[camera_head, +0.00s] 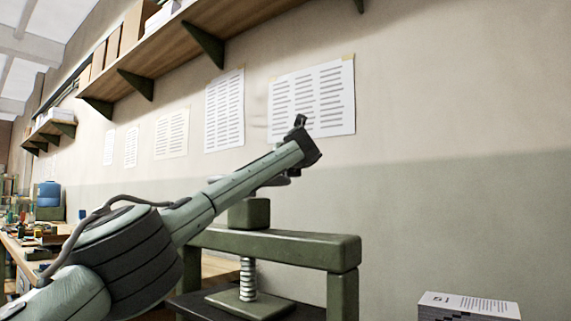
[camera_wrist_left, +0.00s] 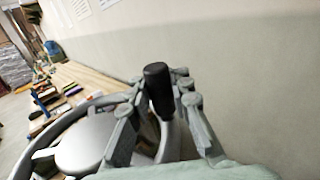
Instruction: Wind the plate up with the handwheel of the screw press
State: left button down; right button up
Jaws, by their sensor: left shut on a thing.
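The green screw press (camera_head: 300,248) stands in front of the wall, with its threaded screw (camera_head: 248,278) below the crossbeam. The plate (camera_head: 240,303) is at the foot of the screw. The handwheel (camera_head: 275,183) is mostly hidden behind my left arm in the head view; its grey rim and hub (camera_wrist_left: 90,142) show in the left wrist view. Its black upright handle (camera_wrist_left: 157,88) is between the fingers of my left gripper (camera_wrist_left: 163,100), which is shut on it. In the head view this gripper (camera_head: 300,128) is above the press. My right gripper is not in view.
A stack of printed sheets (camera_head: 468,306) is at the lower right. A wooden shelf (camera_head: 185,45) on brackets runs along the wall above. A cluttered workbench (camera_head: 30,245) stands at the far left. The wall right of the press is clear.

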pick_arm(q)
jog(key=shift+a, duration=0.25)
jog(key=c, duration=1.4)
grip_release()
jog(key=shift+o, duration=0.2)
jog(key=shift+d, duration=0.1)
jog(key=shift+s+d, duration=0.1)
jog(key=shift+s, duration=0.2)
jog(key=s+d, duration=0.2)
jog(key=s, duration=0.9)
jog(key=shift+s, duration=0.1)
